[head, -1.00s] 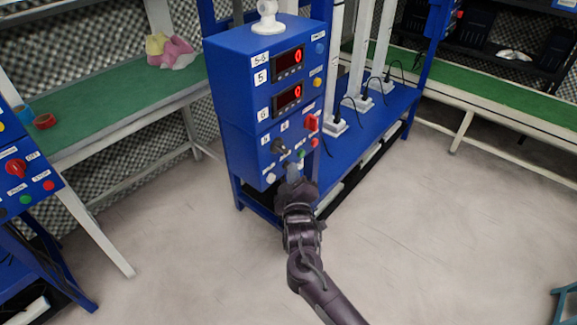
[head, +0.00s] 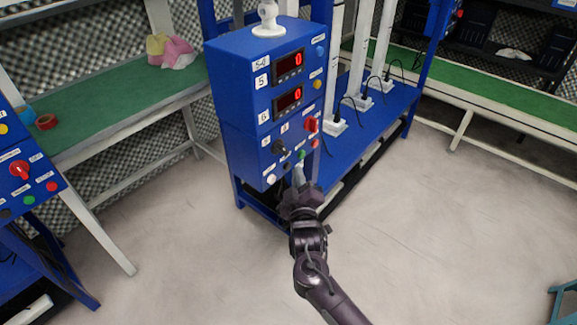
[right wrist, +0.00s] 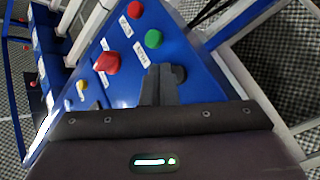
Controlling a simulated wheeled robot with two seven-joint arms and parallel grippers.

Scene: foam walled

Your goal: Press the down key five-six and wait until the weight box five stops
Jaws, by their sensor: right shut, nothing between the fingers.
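The blue control cabinet (head: 240,105) marked 5-6 stands in the middle of the head view. Its upper display (head: 289,66), beside label 5, and lower display (head: 287,99), beside label 6, both read 0. The lower panel has a black knob (head: 279,147), a red switch (head: 311,124), a green button (head: 301,154), a red button (head: 315,143) and a white button (head: 271,179). My right gripper (head: 299,177) is shut and empty, its tips close to the lower panel.
White boxes with black cables (head: 338,127) stand at white posts on the blue bench right of the cabinet. A green-topped table (head: 110,105) is behind left. Another blue panel (head: 35,185) stands at the left edge.

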